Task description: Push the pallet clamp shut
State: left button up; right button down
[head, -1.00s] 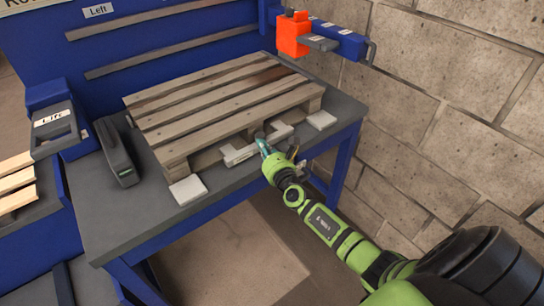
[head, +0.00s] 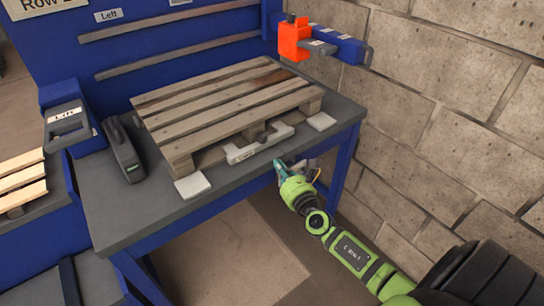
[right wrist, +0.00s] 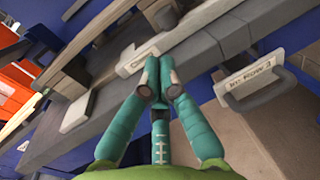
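The wooden pallet (head: 225,100) lies on the grey bench top. The pallet clamp (head: 240,154), a pale bar with a dark knob, sits at the middle of the pallet's front edge; whether it touches the pallet I cannot tell. In the right wrist view the labelled clamp (right wrist: 140,60) lies just beyond my fingers. My right gripper (head: 279,165) is at the bench's front edge, short of the clamp and apart from it in the head view. In the right wrist view its teal fingertips (right wrist: 152,78) are together with nothing between them. My left gripper is out of view.
Pale corner pads (head: 192,186) sit at the pallet's front corners. A dark grey device (head: 124,150) stands left of the pallet. A labelled handle (right wrist: 268,88) is right of my fingers in the wrist view. A block wall (head: 440,110) bounds the right side.

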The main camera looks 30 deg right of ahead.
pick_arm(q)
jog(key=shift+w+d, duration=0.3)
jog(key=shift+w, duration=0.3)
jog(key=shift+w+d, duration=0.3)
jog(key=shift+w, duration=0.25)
pick_arm(e)
jog(key=shift+s+a+r, duration=0.1)
jog(key=shift+s+a, duration=0.05)
jog(key=shift+s, duration=0.7)
jog(key=shift+s+a+r, duration=0.1)
jog(key=shift+s, duration=0.75)
